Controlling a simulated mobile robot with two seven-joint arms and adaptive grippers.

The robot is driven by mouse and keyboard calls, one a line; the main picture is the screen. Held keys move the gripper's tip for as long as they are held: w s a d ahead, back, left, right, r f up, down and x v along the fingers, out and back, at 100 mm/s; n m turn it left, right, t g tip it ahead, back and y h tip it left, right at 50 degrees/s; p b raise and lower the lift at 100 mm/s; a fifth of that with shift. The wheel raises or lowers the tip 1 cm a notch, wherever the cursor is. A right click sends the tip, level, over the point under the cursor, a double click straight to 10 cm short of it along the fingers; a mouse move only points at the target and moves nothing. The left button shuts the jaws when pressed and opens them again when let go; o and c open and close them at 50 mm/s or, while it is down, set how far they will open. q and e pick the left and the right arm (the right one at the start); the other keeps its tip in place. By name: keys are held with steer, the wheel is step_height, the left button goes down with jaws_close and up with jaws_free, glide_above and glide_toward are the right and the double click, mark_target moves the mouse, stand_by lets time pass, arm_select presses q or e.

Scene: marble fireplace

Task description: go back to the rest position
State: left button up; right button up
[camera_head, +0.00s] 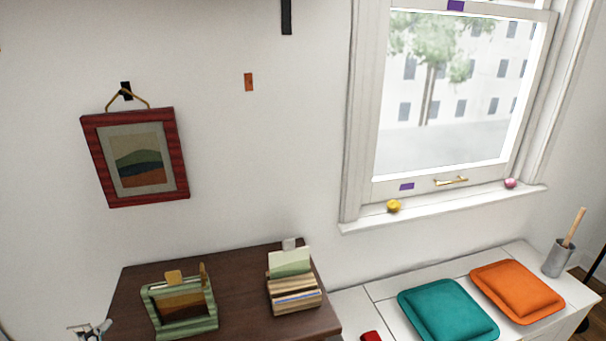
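A small part of my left gripper (90,330) shows at the bottom left edge, beside the left end of the dark wooden cabinet top (235,275). Most of it is cut off by the frame, so I cannot tell whether it is open or shut. I see nothing held in the visible part. My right gripper is not in view.
A red-framed picture (110,165) hangs above. Teal (448,312) and orange (517,292) cushions lie on a white bench (382,291) below the window.

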arm_select(q)
steer(key=s+a+f+n+g, duration=0.2)
steer(key=s+a+f+g, duration=0.2)
steer(key=s+f, duration=0.4)
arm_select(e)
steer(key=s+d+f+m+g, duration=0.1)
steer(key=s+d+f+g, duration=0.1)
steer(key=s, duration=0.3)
arm_select(q)
steer(key=d+f+n+t+h, duration=0.3)
steer(key=d+f+h, duration=0.3)
steer(key=d+f, duration=0.7)
steer(key=shift+w+d+h, duration=0.2)
steer(key=shift+d+h, duration=0.2)
steer(key=shift+d, duration=1.2)
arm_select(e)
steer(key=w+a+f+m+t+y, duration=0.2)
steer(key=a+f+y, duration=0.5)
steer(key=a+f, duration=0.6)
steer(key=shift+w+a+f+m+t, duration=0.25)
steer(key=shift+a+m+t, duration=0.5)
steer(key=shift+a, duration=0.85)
arm_select(q)
steer(key=shift+f, duration=0.1)
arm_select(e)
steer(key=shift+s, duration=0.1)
